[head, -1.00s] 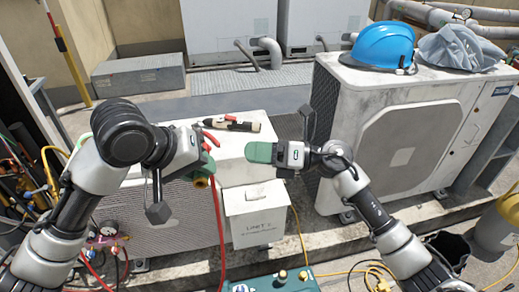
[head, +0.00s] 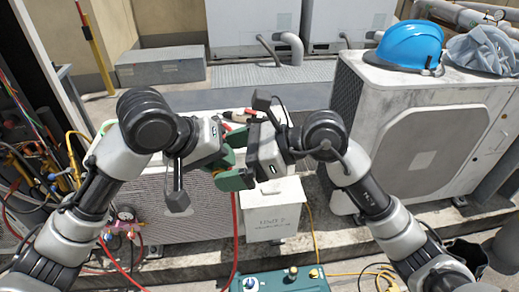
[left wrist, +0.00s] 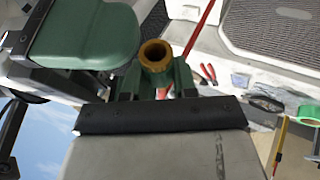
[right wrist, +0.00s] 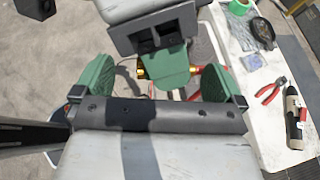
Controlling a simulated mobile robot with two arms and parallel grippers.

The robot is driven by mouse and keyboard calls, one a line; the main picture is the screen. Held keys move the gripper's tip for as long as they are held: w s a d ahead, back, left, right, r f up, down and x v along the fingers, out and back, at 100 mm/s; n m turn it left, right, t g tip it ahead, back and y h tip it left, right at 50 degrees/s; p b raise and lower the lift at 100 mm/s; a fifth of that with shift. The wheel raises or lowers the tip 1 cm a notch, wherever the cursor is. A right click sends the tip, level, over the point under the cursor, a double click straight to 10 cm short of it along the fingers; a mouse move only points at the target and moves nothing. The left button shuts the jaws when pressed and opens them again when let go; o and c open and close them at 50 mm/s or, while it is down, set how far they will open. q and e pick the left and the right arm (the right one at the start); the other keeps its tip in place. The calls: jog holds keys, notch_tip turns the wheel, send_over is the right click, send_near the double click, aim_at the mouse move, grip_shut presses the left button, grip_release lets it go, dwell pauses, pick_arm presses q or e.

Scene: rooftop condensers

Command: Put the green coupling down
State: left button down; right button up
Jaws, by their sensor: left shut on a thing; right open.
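A red hose (head: 234,225) hangs below the grippers. My right gripper (right wrist: 158,84) is open, its two green fingers spread on either side of the left fingers and the coupling. I cannot tell whether it touches them. In the head view the grippers hide the coupling.
Below is a white-topped condenser (right wrist: 240,100) with red-handled pliers (right wrist: 270,90), a dark-and-cream tool (right wrist: 294,118) and a roll of green tape (right wrist: 240,6). A white box (head: 272,212) stands in front. A larger condenser (head: 420,105) on the right carries a blue helmet (head: 410,45).

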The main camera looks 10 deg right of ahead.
aim_at(217, 163)
jog(key=shift+x, duration=1.65)
